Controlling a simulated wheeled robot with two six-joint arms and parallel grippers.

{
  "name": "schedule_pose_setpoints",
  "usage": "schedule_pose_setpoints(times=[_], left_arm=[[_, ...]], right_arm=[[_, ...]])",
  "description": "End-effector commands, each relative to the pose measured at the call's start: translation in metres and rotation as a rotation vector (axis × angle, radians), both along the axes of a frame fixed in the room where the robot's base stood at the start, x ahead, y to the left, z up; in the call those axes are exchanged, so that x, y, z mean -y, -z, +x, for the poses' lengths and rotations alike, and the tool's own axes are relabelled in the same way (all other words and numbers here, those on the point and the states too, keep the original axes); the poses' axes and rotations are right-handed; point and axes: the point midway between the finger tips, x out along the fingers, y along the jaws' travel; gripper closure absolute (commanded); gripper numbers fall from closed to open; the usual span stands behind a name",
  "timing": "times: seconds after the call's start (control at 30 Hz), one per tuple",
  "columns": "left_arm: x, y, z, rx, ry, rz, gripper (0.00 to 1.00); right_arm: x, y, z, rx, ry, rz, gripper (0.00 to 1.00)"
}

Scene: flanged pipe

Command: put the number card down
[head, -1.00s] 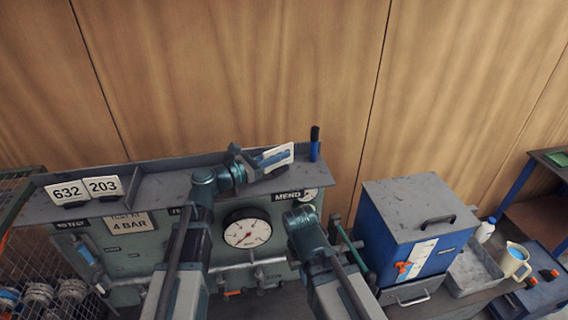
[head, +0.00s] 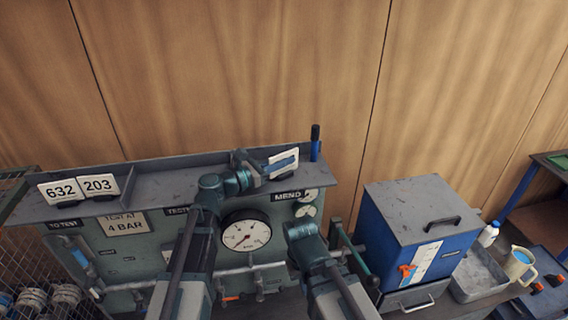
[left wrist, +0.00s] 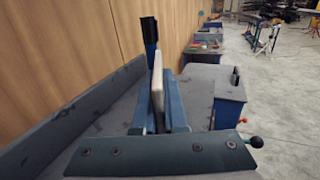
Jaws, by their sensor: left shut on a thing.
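A white number card (head: 290,158) is over the right part of the grey shelf (head: 190,181), above the MEND label. My left gripper (head: 282,164) is shut on it, with blue fingers across its face. Its number is hidden or unreadable. In the left wrist view the card (left wrist: 157,88) is seen edge-on, nearly upright between the two fingers. I cannot tell whether its lower edge touches the shelf. My right gripper (head: 301,229) is lower, in front of the panel; its jaws are hidden behind its wrist.
Cards 632 (head: 60,190) and 203 (head: 99,185) stand at the shelf's left end. A blue marker (head: 315,143) stands upright just right of the held card. A raised lip runs along the shelf's back. The shelf middle is clear. A blue box (head: 418,235) stands at the right.

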Motion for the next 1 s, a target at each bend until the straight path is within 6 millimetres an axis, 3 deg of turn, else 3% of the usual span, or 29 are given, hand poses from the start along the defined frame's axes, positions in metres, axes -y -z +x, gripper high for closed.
schedule_pose_setpoints(times=[0.17, 0.2, 0.33, 0.7, 1.0], left_arm=[[0.0, 0.005, 0.0, 0.0, 0.0, 0.0, 1.0], [0.0, 0.003, 0.0, 0.0, 0.0, 0.0, 0.83], [0.0, 0.003, 0.0, 0.0, 0.0, 0.0, 0.61], [0.0, -0.003, 0.0, 0.0, 0.0, 0.0, 0.61], [-0.048, 0.0, -0.033, 0.0, -0.006, 0.0, 0.61]], right_arm=[[0.0, 0.005, 0.0, 0.0, 0.0, 0.0, 1.0], [0.0, 0.003, 0.0, 0.0, 0.0, 0.0, 1.0], [0.0, 0.003, 0.0, 0.0, 0.0, 0.0, 1.0], [0.0, -0.003, 0.0, 0.0, 0.0, 0.0, 1.0], [0.0, 0.0, 0.0, 0.0, 0.0, 0.0, 1.0]])
